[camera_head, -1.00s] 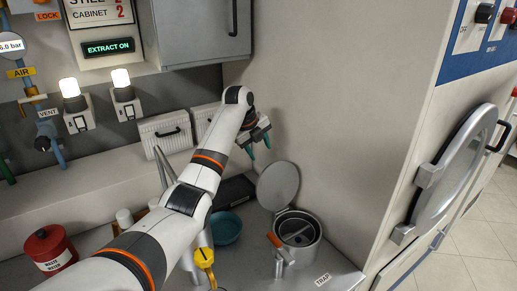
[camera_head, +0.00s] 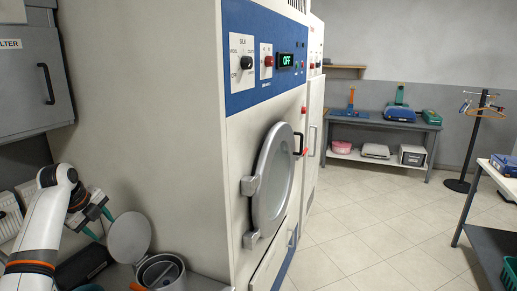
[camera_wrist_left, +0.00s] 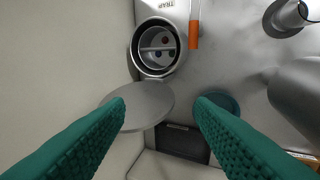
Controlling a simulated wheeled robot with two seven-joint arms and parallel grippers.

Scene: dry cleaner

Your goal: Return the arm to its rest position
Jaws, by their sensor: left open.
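My left arm comes in from the lower left in the head view. The trap pot (camera_wrist_left: 158,46) lies beyond, with a few small coloured items inside. My right gripper is in neither view.
A large dry-cleaning machine (camera_head: 262,200) with a round door stands close right of the arm. A teal bowl (camera_wrist_left: 222,103), a black tray (camera_wrist_left: 182,143) and an orange-handled valve (camera_wrist_left: 194,35) are near the pot. Tiled floor (camera_head: 370,215) lies open; a bench (camera_head: 385,124) stands at the back.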

